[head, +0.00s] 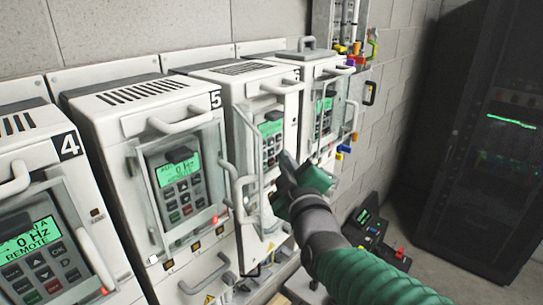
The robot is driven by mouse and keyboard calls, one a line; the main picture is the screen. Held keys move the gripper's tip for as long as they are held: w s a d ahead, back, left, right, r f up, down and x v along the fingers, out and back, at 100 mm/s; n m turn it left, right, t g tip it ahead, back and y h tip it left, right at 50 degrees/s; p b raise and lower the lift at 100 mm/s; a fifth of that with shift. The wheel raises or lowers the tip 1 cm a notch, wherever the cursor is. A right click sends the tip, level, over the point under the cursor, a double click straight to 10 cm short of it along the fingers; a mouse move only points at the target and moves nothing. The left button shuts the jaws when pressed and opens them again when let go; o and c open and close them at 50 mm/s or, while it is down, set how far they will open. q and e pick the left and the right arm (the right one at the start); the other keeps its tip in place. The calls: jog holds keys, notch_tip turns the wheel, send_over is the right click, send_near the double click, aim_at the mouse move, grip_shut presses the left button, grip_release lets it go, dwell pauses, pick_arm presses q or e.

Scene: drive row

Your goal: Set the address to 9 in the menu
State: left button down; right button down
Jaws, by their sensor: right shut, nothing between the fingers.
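A row of white drives runs along the wall. The nearest, marked 4 (68,146), has a green display (30,238) with "0 Hz" and "REMOTE". The drive marked 5 (140,110) has a lit display (178,170) reading 0 Hz above its keypad (184,198). The third drive has a green display (271,128) too small to read and a keypad (272,150). My right gripper (284,168) is shut and empty, just right of that keypad; whether it touches is unclear. The fourth drive's display (325,104) is also green. My left gripper is not in view.
Clear framed covers with handles (246,190) stand at the drive fronts. Coloured connectors (357,50) hang on the wall beyond the row. A dark cabinet (485,130) stands at the right. A black device (368,222) sits low behind my right arm.

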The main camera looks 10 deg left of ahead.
aim_at(285, 133)
jog(key=shift+r, duration=0.1)
jog(key=shift+w+d+r+p, duration=0.25)
jog(key=shift+w+d+r, duration=0.15)
jog(key=shift+w+r, duration=0.2)
jog(key=shift+w+d+r+p, duration=0.2)
jog(key=shift+w+d+r, duration=0.25)
jog(key=shift+r, duration=0.15)
jog(key=shift+a, duration=0.15)
jog(key=shift+w+a+r, duration=0.1)
jog(key=shift+a, duration=0.05)
jog(key=shift+w+a, duration=0.15)
